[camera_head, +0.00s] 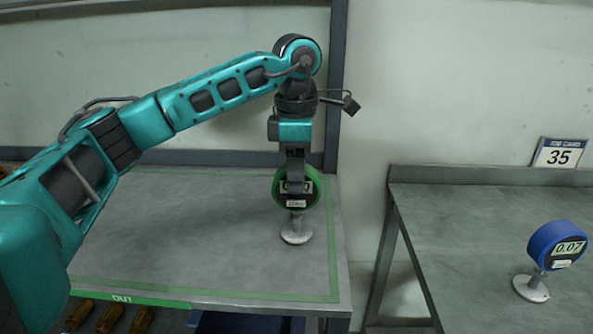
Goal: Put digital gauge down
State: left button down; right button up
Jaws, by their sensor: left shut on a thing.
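A green round digital gauge (310,188) with a pale display hangs upright on a short stem with a white disc foot. My left gripper (294,185) points straight down and is shut on this gauge, its fingers covering part of the face. The foot is at the surface of the left table (180,225), inside the green outline near its right side; I cannot tell whether it touches. A blue digital gauge (556,246) reading 0.07 stands on the right table (455,240). My right gripper is not in view.
The left table is bare left of the green gauge and has a green "OUT" label (122,297) on its front edge. A gap separates the two tables. A dark post (335,90) rises behind the gripper. A sign with 35 (559,153) stands behind the right table.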

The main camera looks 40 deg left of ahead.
pick_arm(q)
jog(key=c, duration=0.6)
grip_release()
jog(key=shift+f, duration=0.1)
notch_tip(320, 180, up, 12)
jog(key=p, duration=0.3)
